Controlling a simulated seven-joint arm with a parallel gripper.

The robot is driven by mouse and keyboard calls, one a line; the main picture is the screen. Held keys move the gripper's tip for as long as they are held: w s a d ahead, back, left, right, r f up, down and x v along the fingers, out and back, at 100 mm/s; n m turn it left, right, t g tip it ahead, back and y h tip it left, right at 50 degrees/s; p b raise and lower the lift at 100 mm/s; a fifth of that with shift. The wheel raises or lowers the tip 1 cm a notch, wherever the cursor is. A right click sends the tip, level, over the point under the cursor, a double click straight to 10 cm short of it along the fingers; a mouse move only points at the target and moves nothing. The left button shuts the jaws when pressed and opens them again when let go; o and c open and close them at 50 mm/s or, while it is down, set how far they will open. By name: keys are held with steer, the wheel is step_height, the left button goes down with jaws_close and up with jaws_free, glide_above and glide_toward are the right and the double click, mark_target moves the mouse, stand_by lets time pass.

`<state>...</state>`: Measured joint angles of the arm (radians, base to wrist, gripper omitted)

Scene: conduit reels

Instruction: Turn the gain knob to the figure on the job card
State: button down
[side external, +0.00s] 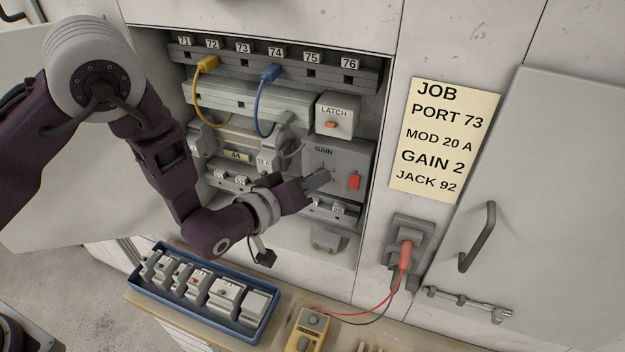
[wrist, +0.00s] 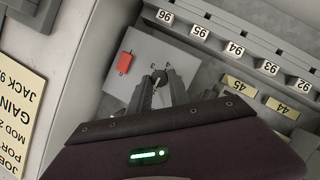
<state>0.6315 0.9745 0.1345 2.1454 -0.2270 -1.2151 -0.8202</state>
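The job card (side external: 444,140) on the cabinet's right side reads GAIN 2, along with PORT 73, MOD 20 A and JACK 92. The grey gain box (side external: 349,156) carries the label GAIN and a red switch (side external: 355,182). In the side view my gripper (side external: 322,180) hides the knob.
The LATCH box (side external: 334,116) sits above the gain box. Yellow and blue cables (side external: 263,103) hang from the upper port row. A blue tray (side external: 188,312) of modules and a yellow meter (side external: 308,331) stand on the bench below. A red plug (side external: 406,254) is in the right socket.

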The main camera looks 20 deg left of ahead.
stand_by(0.4)
steer(key=m+y, duration=0.4)
steer(key=m, duration=0.1)
steer(key=d+m+y, duration=0.1)
steer(key=m, duration=0.1)
steer(key=shift+r+m+g+y, duration=0.15)
steer(key=shift+m+g+y, duration=0.15)
steer(key=shift+m+y, duration=0.1)
steer(key=shift+d, duration=0.1)
stand_by(0.6)
steer(key=c, duration=1.2)
jaws_free()
